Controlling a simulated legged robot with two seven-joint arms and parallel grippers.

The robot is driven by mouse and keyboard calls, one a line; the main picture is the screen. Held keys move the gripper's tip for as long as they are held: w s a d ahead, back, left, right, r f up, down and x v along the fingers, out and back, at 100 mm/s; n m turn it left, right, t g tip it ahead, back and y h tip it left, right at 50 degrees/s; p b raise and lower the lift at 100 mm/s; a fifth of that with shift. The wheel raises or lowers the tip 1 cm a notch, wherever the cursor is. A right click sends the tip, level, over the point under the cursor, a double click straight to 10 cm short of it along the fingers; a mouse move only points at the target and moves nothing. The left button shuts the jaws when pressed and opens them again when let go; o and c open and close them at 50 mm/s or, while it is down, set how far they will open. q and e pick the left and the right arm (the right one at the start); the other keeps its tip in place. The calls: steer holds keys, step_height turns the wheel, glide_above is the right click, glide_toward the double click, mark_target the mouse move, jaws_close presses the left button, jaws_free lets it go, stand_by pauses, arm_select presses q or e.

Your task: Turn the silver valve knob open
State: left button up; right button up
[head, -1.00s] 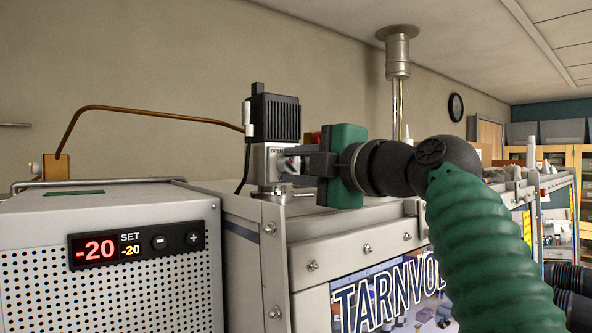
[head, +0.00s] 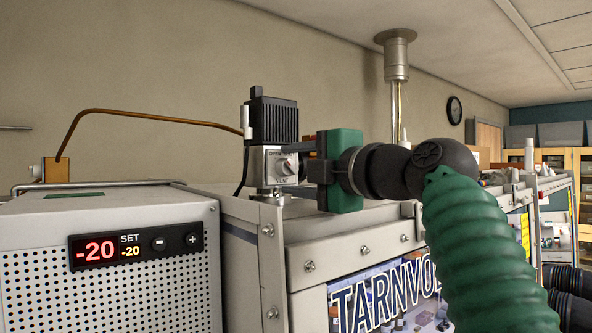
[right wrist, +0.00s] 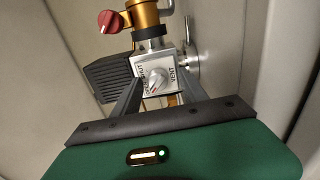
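The silver valve knob (head: 289,165) sits on the face of a square metal valve block (head: 266,163) under a black ribbed housing. The block's face has OPEN, SHUT and VENT lettering. In the right wrist view the knob (right wrist: 156,83) shows a red mark; I cannot tell for sure which label it points at. My right gripper (head: 296,178), with a green body, reaches in from the right. In the wrist view its two dark fingers (right wrist: 160,90) are spread apart with the knob between and beyond their tips; no grip on it shows. My left gripper is out of view.
A perforated chiller (head: 110,265) with a -20 display stands at the left. A copper tube (head: 150,115) runs to the valve. A TARNVOL-labelled cabinet (head: 330,255) lies below the gripper. A red knob (right wrist: 110,22) on a brass part shows in the wrist view.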

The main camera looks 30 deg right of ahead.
steer(key=shift+s, duration=0.3)
steer(key=s, duration=0.2)
steer(key=s+b, duration=0.1)
steer(key=s, duration=0.1)
steer(key=s+b, duration=0.1)
steer(key=s, duration=0.1)
steer(key=shift+s+d+f, duration=0.15)
steer(key=shift+s+d, duration=0.05)
steer(key=shift+d, duration=0.15)
steer(key=s+b, duration=0.1)
steer(key=s, duration=0.8)
steer(key=shift+s+d, duration=0.25)
steer(key=shift+s, duration=0.1)
steer(key=shift+w, duration=0.15)
